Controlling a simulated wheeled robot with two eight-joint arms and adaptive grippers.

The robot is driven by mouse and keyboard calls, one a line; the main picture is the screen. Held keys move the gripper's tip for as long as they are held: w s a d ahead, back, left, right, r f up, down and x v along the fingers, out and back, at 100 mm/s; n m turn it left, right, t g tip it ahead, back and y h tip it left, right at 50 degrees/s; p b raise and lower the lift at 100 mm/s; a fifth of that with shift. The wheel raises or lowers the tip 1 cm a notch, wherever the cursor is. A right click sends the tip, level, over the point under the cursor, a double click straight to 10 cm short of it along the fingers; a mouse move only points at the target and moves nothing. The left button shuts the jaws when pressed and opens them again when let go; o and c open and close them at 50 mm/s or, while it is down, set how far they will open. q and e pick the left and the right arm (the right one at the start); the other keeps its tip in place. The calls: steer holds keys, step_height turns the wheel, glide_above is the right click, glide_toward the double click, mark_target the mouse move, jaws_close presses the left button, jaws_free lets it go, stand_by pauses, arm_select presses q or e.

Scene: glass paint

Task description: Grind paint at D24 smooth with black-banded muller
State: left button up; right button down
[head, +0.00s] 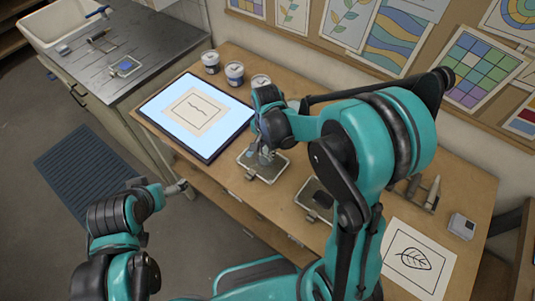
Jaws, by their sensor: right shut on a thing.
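My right gripper (265,150) points down over a small metal-framed glass slab (268,178) on the wooden table, just right of the light panel. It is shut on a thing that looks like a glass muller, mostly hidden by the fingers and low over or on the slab. The muller's band colour and the paint under it cannot be made out. No label D24 is readable. My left gripper (184,189) is out over the floor left of the table, away from the slab. Its fingers are too small to read.
A lit panel (218,143) with a drawing lies left of the slab. Several lidded jars (234,73) stand behind it. A second dark slab (315,196), a rack with a pale tool (432,190), a leaf drawing (415,258) and a grey box (462,226) are to the right.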

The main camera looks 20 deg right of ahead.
mark_target(258, 162)
steer(key=shift+w+a, duration=0.65)
steer(key=shift+w, duration=0.25)
steer(key=shift+a, duration=0.85)
steer(key=shift+s+a, duration=0.15)
steer(key=shift+s, duration=0.85)
steer(key=shift+s+d, duration=0.75)
steer(key=shift+s, duration=0.1)
steer(key=shift+d+f+b, duration=0.1)
steer(key=shift+d+b, duration=0.3)
steer(key=shift+d, duration=0.35)
steer(key=shift+w, duration=0.1)
